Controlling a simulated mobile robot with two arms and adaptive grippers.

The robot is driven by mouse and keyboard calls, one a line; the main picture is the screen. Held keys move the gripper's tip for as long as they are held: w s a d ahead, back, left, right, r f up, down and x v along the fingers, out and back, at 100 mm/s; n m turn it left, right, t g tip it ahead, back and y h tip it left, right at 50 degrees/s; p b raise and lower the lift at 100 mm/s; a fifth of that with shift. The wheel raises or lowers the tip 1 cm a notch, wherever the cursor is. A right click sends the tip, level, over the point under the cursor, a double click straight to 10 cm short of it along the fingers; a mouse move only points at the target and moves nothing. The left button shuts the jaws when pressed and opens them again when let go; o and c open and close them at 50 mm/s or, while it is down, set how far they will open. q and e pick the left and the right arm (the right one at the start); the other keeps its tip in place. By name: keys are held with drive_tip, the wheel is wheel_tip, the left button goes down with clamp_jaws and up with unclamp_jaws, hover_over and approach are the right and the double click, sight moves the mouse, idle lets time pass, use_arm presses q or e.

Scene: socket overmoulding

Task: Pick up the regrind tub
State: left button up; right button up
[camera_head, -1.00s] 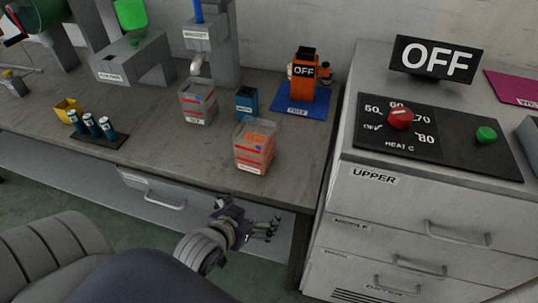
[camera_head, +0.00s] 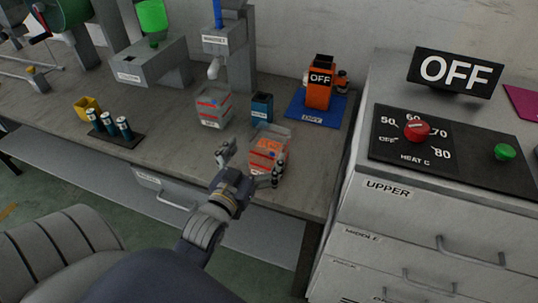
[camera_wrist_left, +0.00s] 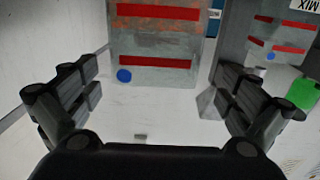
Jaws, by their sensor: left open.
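A clear tub with orange contents and red bands, which looks like the regrind tub (camera_head: 265,152), stands near the front edge of the bench. Its label is too small to read. My left gripper (camera_head: 252,162) is open at the tub's near side, one finger to its left and one over its right front. My right gripper is out of view.
A second clear tub (camera_head: 213,108) stands behind and left. A blue container (camera_head: 261,107) is close behind the orange-filled tub. An orange device (camera_head: 319,88) sits on a blue mat (camera_head: 299,113). Several dark cylinders (camera_head: 108,124) stand at left. A drawer cabinet (camera_head: 385,205) is right.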

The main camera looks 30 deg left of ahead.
sight(276, 126)
use_arm(q)
drive_tip(key=w, duration=0.2)
drive_tip(key=w+r+p, duration=0.1)
drive_tip(key=w, duration=0.2)
drive_tip(key=shift+w+a, duration=0.1)
drive_tip(key=shift+w+a+f, duration=0.1)
drive_tip(key=shift+w, duration=0.35)
drive_tip(key=c, duration=1.9)
drive_tip(key=shift+c, duration=0.2)
